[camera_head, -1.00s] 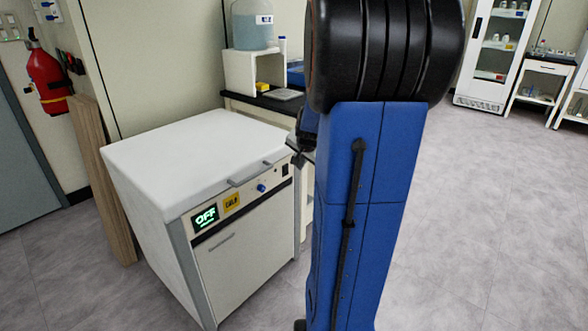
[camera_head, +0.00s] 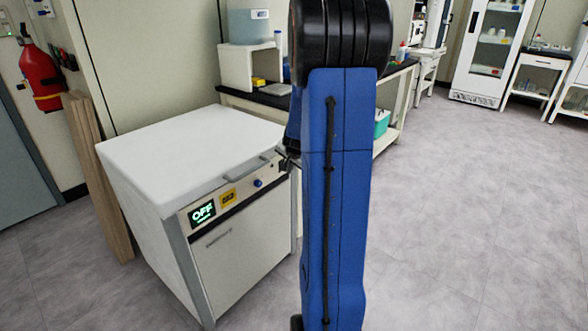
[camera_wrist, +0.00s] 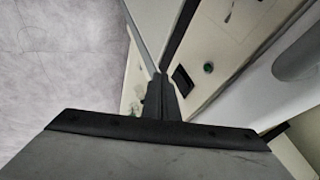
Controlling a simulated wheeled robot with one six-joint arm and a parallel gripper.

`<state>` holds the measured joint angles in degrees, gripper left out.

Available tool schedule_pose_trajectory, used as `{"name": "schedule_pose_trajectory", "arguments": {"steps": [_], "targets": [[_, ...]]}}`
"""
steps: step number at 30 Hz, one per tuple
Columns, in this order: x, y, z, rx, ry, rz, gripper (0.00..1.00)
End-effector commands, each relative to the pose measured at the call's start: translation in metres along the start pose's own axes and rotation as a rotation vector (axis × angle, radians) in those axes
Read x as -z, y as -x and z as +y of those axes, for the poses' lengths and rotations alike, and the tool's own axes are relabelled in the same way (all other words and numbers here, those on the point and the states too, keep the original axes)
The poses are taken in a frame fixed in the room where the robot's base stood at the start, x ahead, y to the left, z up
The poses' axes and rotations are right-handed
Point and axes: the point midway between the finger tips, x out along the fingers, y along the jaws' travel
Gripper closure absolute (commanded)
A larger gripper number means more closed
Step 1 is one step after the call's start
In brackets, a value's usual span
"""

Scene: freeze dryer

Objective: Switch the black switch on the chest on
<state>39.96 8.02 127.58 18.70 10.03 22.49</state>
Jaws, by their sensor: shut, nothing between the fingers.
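The white chest (camera_head: 190,140) stands left of my arm in the head view. Its front panel carries a display reading OFF (camera_head: 202,213), a yellow label (camera_head: 228,197) and a blue knob (camera_head: 258,183). The black switch (camera_wrist: 182,80) shows in the wrist view on the pale panel, beside a small dark green knob (camera_wrist: 208,68). My gripper (camera_wrist: 162,80) is shut and empty, its fingertips just left of the switch in that view. I cannot tell whether they touch the panel. In the head view my gripper (camera_head: 284,160) is at the panel's right end and hides most of the switch area.
A grey handle (camera_head: 250,168) sticks out from the lid's front edge above the panel. A black-topped bench (camera_head: 262,97) stands behind the chest. Wooden boards (camera_head: 100,180) lean at its left. Open floor (camera_head: 470,200) lies to the right.

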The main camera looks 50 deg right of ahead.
Motion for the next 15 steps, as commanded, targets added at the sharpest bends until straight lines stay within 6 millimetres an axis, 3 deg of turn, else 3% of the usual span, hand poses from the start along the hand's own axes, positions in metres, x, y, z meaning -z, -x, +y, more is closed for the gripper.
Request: {"name": "schedule_pose_trajectory", "arguments": {"steps": [6,15], "targets": [[-0.001,-0.009,-0.014,0.0,0.002,-0.001,1.0],[-0.001,-0.011,-0.017,0.0,0.0,0.0,1.0]]}}
